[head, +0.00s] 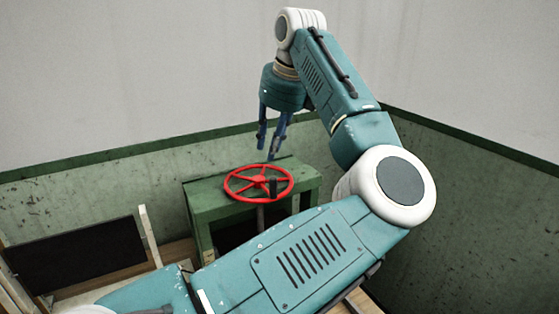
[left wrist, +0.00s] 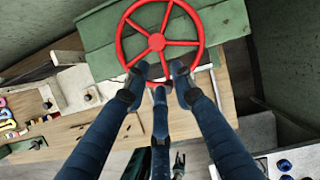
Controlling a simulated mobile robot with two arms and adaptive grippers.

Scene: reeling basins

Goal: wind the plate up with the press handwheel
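The red handwheel (head: 236,193) with several spokes lies flat above the green press top (head: 305,178). The wheel also shows in the left wrist view (left wrist: 160,41), at the top, beyond my fingertips. My left gripper (head: 267,152) hangs fingers down just above the far side of the wheel in the head view. Its blue fingers are spread apart with nothing between them, as the left wrist view (left wrist: 159,88) also shows. I cannot make out the plate. My right gripper is out of view.
A dark panel (head: 75,257) in a pale wooden frame stands left of the press. Green-and-grey walls (head: 455,215) close in behind and at right.

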